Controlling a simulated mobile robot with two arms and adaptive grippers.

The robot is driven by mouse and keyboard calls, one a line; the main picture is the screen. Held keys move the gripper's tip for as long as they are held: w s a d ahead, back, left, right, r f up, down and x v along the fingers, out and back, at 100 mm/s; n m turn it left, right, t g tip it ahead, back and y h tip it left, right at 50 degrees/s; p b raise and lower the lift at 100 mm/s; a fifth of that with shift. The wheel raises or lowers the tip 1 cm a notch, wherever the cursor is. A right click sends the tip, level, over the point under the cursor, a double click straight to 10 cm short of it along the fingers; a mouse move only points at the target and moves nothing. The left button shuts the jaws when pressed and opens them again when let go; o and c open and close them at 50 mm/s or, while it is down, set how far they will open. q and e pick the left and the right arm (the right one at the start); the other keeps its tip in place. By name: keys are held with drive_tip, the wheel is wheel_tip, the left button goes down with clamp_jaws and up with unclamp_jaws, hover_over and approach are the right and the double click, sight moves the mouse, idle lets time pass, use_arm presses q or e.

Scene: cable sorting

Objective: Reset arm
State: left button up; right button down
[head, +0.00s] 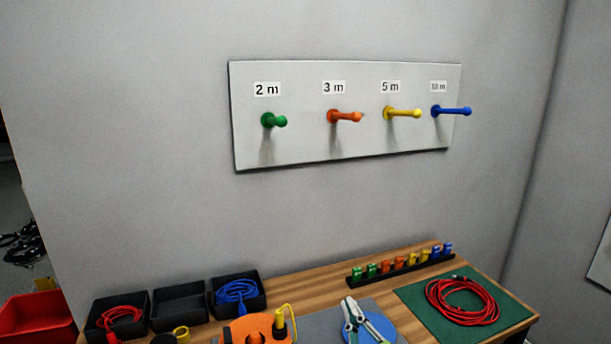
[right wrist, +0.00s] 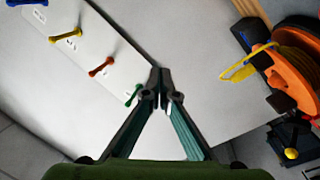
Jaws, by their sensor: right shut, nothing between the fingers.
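My right gripper (right wrist: 160,74) shows in the right wrist view with its dark, teal-lined fingers meeting at the tips. It is shut and empty. The wall and the white peg board (right wrist: 95,40) are beyond it, with the green peg (right wrist: 134,95) just left of the fingertips. I cannot make out either of my arms for certain in the head view. The board (head: 300,146) there carries a green peg (head: 273,121), an orange peg (head: 345,116), a yellow peg (head: 402,112) and a blue peg (head: 450,110), all bare.
The bench holds a coiled red cable (head: 463,300) on a green mat (head: 412,291), black bins (head: 180,303), an orange reel (head: 240,328), a clip strip (head: 402,269) and a V-shaped tool (head: 351,312) over a blue disc. The reel (right wrist: 285,72) is right of my right gripper.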

drive_tip(key=s+d+f+m+g+h, duration=0.2)
drive_tip(key=s+d+f+m+g, duration=0.1)
drive_tip(key=s+d+f, duration=0.3)
drive_tip(key=s+d+f+m+g+h, duration=0.25)
drive_tip(key=s+f+g, duration=0.2)
drive_tip(key=f, duration=0.45)
drive_tip(key=s+d+f+m+g, duration=0.1)
drive_tip(key=s+f+g, duration=0.15)
drive_tip(key=s, duration=0.45)
drive_tip(key=s+d+f+m+g+y, duration=0.1)
drive_tip(key=s+f+g, duration=0.1)
drive_tip(key=s+f, duration=0.35)
drive_tip(key=s+d+f+m+g, duration=0.1)
drive_tip(key=s+f+g, duration=0.15)
drive_tip(key=s, duration=0.65)
wheel_tip(320, 180, down, 26)
drive_tip(key=s+g, duration=0.2)
drive_tip(key=s+d+f, duration=0.2)
drive_tip(key=s+f, duration=1.3)
drive_tip(key=s, duration=0.1)
drive_tip(key=shift+s+d+n+g, duration=0.35)
drive_tip(key=shift+d+n, duration=0.05)
drive_tip(key=shift+n, duration=0.05)
